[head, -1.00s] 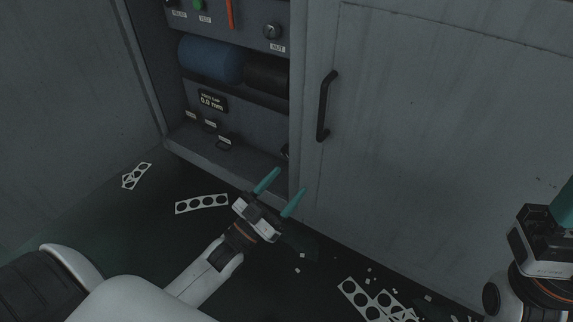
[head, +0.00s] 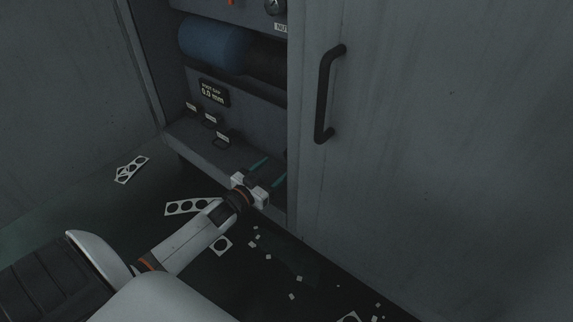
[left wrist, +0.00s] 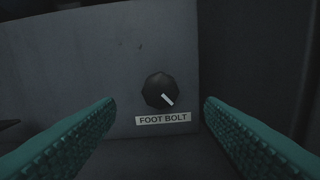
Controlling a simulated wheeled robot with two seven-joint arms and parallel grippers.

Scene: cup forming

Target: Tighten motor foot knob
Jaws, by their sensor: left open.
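My left gripper (head: 267,173) is at the lower opening of the cabinet, with its teal fingers reaching inward. It is open and empty. In the left wrist view, a dark faceted knob (left wrist: 159,91) with a white pointer mark sits on a grey panel, above a label (left wrist: 163,119) reading FOOT BOLT. The knob is between and beyond the two spread fingers, and neither finger touches it. The pointer is angled to the lower right. The knob cannot be made out in the head view. A display (head: 213,92) there appears to read foot gap 0.0 mm. My right gripper is out of view.
A blue motor cylinder (head: 213,45) lies above the display. The cabinet door (head: 430,130) with a black handle (head: 326,95) stands right of the opening, close to my gripper. Punched strips (head: 188,206) and small scraps lie on the dark floor.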

